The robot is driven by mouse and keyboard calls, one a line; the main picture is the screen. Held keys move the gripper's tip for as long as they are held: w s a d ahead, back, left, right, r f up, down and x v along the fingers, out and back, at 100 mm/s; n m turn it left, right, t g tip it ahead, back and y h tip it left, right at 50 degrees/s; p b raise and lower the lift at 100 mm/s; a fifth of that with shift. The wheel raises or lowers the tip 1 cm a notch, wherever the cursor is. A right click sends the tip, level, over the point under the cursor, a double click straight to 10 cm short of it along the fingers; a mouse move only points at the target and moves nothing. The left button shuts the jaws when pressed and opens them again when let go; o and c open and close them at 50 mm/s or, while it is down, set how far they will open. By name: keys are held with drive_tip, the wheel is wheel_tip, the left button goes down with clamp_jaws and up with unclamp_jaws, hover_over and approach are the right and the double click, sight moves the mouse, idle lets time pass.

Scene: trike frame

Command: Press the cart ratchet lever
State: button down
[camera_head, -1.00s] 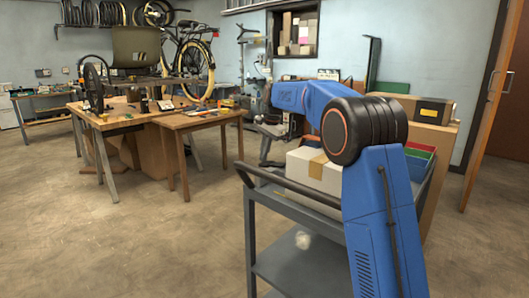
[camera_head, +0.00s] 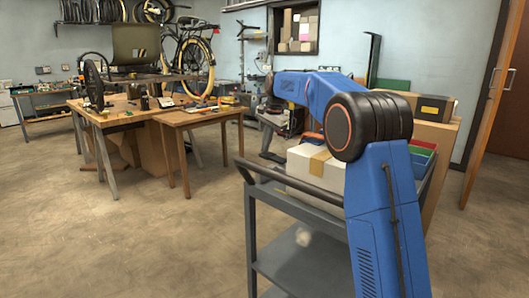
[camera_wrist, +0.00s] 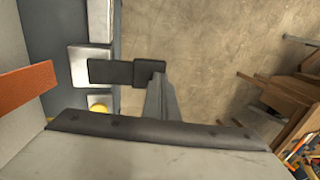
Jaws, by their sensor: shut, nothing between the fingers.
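In the wrist view my gripper (camera_wrist: 158,80) reaches up from the grey housing at the bottom, its narrow grey fingers together and empty. Its tips are beside the black end pad of a dark lever-like bar (camera_wrist: 110,71). I cannot tell whether they touch. The bar runs left to a pale metal plate (camera_wrist: 90,67) on a blue-grey strip, with a small yellow part below. This looks like the ratchet lever. In the head view my forearm reaches over the grey cart (camera_head: 300,255); the fingers and the lever are not clear there.
A pale box (camera_head: 300,164) with tan tape sits on the cart, and green and red bins (camera_head: 424,152) stand behind my arm. The cart's dark handle (camera_head: 305,184) faces the camera. A wooden workbench (camera_head: 195,119) stands to the left, with bare floor between.

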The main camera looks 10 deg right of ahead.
drive_tip(key=v, duration=1.4)
drive_tip(key=shift+s, duration=0.15)
drive_tip(key=shift+d+r, duration=0.15)
drive_tip(key=shift+d, duration=0.05)
idle(0.6)
drive_tip(key=shift+t+y, duration=0.5)
drive_tip(key=shift+t, duration=0.2)
drive_tip(key=s, duration=0.1)
drive_tip(key=s+d+r, duration=0.2)
drive_tip(key=shift+s, duration=0.4)
hover_over(270, 155)
wheel_tip(270, 155, down, 13)
drive_tip(key=shift+r, duration=0.1)
drive_tip(key=shift+w, duration=0.1)
